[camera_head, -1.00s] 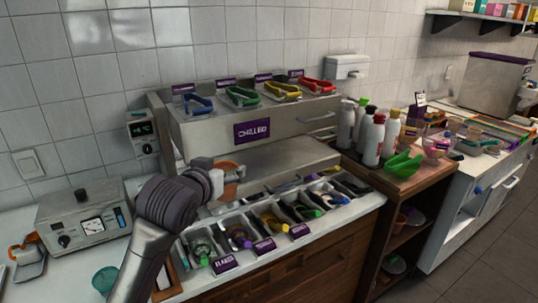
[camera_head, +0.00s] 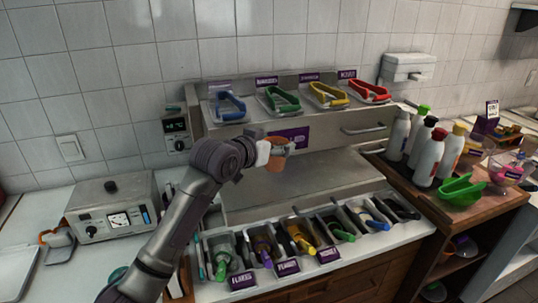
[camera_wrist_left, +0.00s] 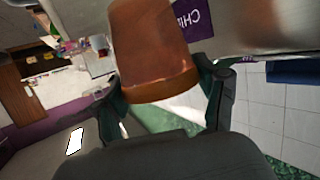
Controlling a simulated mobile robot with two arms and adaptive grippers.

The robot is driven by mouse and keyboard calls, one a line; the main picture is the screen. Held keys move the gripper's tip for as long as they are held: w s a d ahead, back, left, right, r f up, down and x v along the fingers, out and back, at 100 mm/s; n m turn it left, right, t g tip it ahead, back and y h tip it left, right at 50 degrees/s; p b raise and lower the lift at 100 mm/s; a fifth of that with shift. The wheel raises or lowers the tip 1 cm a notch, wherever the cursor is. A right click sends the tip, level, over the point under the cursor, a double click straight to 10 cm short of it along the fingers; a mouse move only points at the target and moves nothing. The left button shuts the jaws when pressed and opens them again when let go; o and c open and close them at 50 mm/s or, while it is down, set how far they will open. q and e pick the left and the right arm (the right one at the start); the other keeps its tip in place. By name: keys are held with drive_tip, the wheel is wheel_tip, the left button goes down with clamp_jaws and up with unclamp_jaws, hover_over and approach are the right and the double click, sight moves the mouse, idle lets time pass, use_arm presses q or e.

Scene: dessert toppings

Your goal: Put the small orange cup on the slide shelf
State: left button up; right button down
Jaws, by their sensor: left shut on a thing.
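My left gripper (camera_head: 276,146) is shut on the small orange cup (camera_head: 276,160). It holds the cup in the air, in front of the purple label on the chilled unit (camera_head: 348,129). In the left wrist view the cup (camera_wrist_left: 155,50) fills the upper middle, between the two fingers (camera_wrist_left: 165,88). The bare grey metal shelf (camera_head: 330,175), which seems to be the slide shelf, lies below and behind the cup. The cup is apart from it. My right gripper is not in view.
Blue, green, yellow and red tongs (camera_head: 327,95) lie on top of the unit. Topping bins with coloured handles (camera_head: 300,237) line the counter front. Bottles (camera_head: 430,150) and a green scoop (camera_head: 462,190) stand at the right. A control box (camera_head: 112,208) is at the left.

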use_arm(q)
drive_tip(key=shift+w+a+f, duration=0.9)
drive_tip(key=shift+a, duration=0.05)
wheel_tip(320, 180, down, 3)
drive_tip(key=shift+f+p, duration=0.1)
drive_tip(key=shift+p, duration=0.9)
drive_tip(key=shift+f, duration=0.45)
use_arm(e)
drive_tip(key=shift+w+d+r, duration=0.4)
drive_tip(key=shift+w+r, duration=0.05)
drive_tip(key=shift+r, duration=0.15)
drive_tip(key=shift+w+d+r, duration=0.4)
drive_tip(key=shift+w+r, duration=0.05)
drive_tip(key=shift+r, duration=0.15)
use_arm(q)
drive_tip(key=o, duration=0.8)
drive_tip(key=shift+o, duration=0.2)
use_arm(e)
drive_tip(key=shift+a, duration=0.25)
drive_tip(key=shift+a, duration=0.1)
